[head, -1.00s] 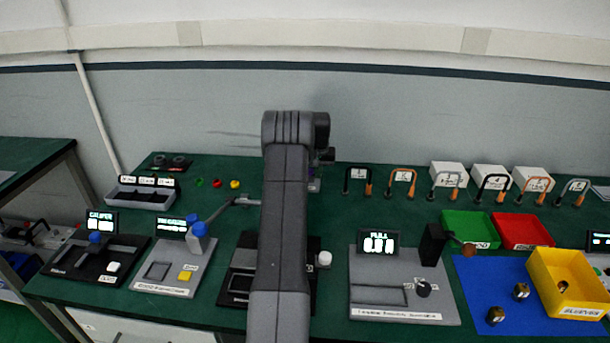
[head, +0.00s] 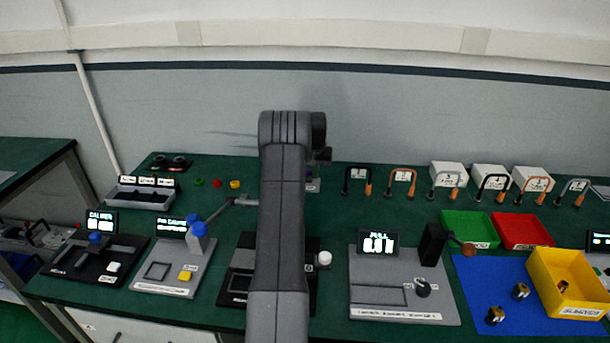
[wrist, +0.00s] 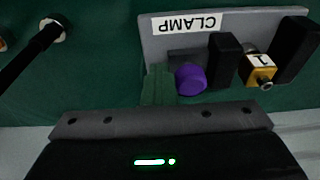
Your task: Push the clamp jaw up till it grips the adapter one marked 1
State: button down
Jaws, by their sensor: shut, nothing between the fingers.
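In the wrist view a grey clamp plate (wrist: 175,40) bears an upside-down CLAMP label. A black clamp jaw (wrist: 225,60) with a purple knob (wrist: 190,79) on its left side stands just left of the gold adapter marked 1 (wrist: 260,74). A fixed black block (wrist: 296,50) stands on the adapter's right. The jaw looks very near or against the adapter; I cannot tell if they touch. My gripper (wrist: 158,86) is shut and empty, its greenish fingers just left of the purple knob, seemingly at it. In the head view my arm hides the gripper and most of the clamp.
A dark rod with a light round end (wrist: 55,32) lies left of the clamp in the wrist view. A pull-test station (head: 400,295), a green tray (head: 470,229) and a red tray (head: 523,231) occupy the bench.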

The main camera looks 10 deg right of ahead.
jog(key=shift+w+a, duration=0.2)
jog(key=shift+a, duration=0.5)
jog(key=shift+w+a, duration=0.2)
jog(key=shift+a, duration=0.45)
dwell(1.2)
jog(key=shift+s+d, duration=0.1)
jog(key=shift+d, duration=0.35)
jog(key=shift+r, duration=0.15)
jog(key=shift+s+d+r+p, duration=0.1)
jog(key=shift+r+p, duration=1.15)
jog(key=shift+r, duration=0.75)
jog(key=shift+d+r+p, duration=0.1)
jog(key=shift+r+p, duration=1.15)
jog(key=shift+r, duration=0.7)
jog(key=shift+f, duration=0.15)
jog(key=shift+f+b, duration=2.5)
jog(key=shift+f, duration=1.45)
jog(key=shift+a, duration=0.1)
jog(key=shift+r, duration=0.1)
